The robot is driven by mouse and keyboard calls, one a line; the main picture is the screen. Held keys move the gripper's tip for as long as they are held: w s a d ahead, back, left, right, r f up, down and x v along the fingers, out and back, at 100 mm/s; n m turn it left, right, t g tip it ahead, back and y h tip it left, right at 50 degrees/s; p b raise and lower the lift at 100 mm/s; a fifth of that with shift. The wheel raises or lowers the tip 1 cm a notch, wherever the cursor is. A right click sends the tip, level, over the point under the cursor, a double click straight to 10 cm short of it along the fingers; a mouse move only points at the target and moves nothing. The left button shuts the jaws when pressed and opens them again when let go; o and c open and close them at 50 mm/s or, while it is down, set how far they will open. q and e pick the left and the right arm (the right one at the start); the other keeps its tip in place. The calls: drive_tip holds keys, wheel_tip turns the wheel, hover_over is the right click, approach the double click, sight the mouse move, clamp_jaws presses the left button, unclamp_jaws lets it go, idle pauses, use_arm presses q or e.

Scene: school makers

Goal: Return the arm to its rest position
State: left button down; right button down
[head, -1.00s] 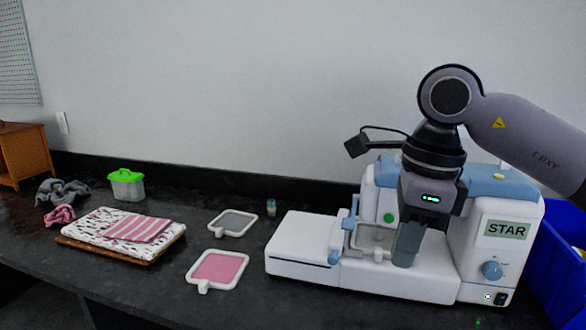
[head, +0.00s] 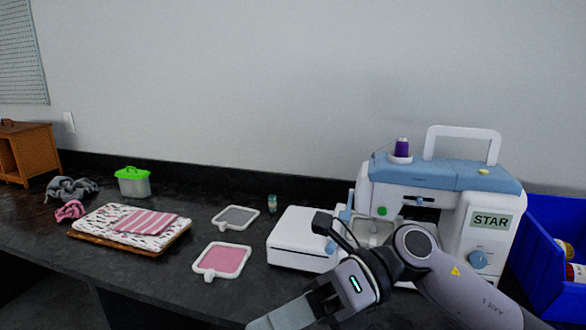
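My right gripper (head: 285,316) is low in the head view, in front of the sewing machine and over the counter's front edge. Its fingers point to the lower left, and it is not clear whether they are open or shut. I see nothing held in it. My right arm comes in from the lower right and hides the lower middle of the white and blue sewing machine (head: 492,190). My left arm and gripper are not in view.
A purple thread spool (head: 402,147) stands on the machine. Two small framed pads, grey (head: 236,217) and pink (head: 222,260), lie left of it. Folded fabric (head: 110,224), a green-lidded box (head: 133,182) and a blue bin (head: 545,245) flank them. Dark counter (head: 150,278) is bare at front left.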

drive_tip(key=w+d+f+m+t, duration=0.35)
drive_tip(key=m+t, duration=0.45)
drive_tip(key=m, duration=0.3)
drive_tip(key=w+d+f+m+t+h+p, duration=0.1)
drive_tip(key=w+d+f+m+t, duration=0.2)
drive_tip(key=m+t, duration=0.65)
drive_tip(key=w+d+f+m+t, duration=0.3)
drive_tip(key=m+t, duration=0.4)
drive_tip(key=m, duration=0.6)
drive_tip(key=s+d+f+m+g+h, duration=0.2)
drive_tip(key=s+d+f+m+h, duration=0.1)
drive_tip(key=f, duration=0.5)
drive_tip(key=s+d+f+m+g+h, duration=0.3)
drive_tip(key=s+d+f+m+h, duration=0.1)
drive_tip(key=s+f, duration=0.4)
drive_tip(key=s+d+f+m+g+h+p, duration=0.1)
drive_tip(key=s+d+f+m+h, duration=0.3)
drive_tip(key=f, duration=0.6)
drive_tip(key=shift+s+d+m+g, duration=0.75)
drive_tip(key=shift+s+d+m, duration=0.1)
drive_tip(key=shift+d+m, duration=0.15)
